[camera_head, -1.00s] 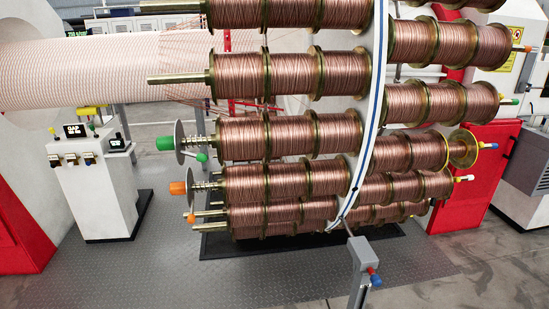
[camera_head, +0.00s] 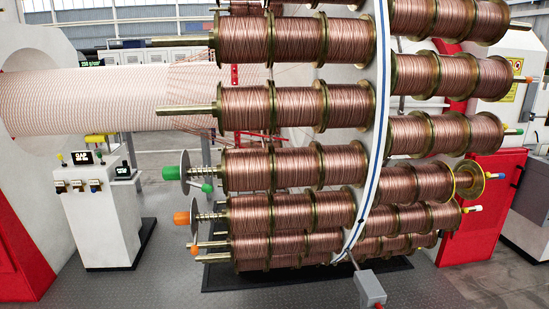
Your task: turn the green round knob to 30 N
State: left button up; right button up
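The green round knob (camera_head: 171,173) sits at the left end of a spool shaft, against a grey disc (camera_head: 185,172), on the left side of the carousel. A spring and a smaller green piece (camera_head: 207,188) are just right of the disc. The shaft carries copper wire spools (camera_head: 248,170). No scale or force reading is legible at the knob. Neither of my grippers is in view.
An orange knob (camera_head: 181,218) with its own disc is just below. Bare shaft ends (camera_head: 186,109) stick out to the left above. A white control cabinet (camera_head: 100,215) stands at left. Grey floor (camera_head: 180,275) is open between cabinet and carousel.

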aim_at(169, 173)
jog(key=j+u, duration=0.1)
jog(key=j, duration=0.4)
jog(key=i+j+u, duration=0.1)
jog(key=j, duration=0.35)
jog(key=i+j+u, duration=0.1)
jog(key=j, duration=0.35)
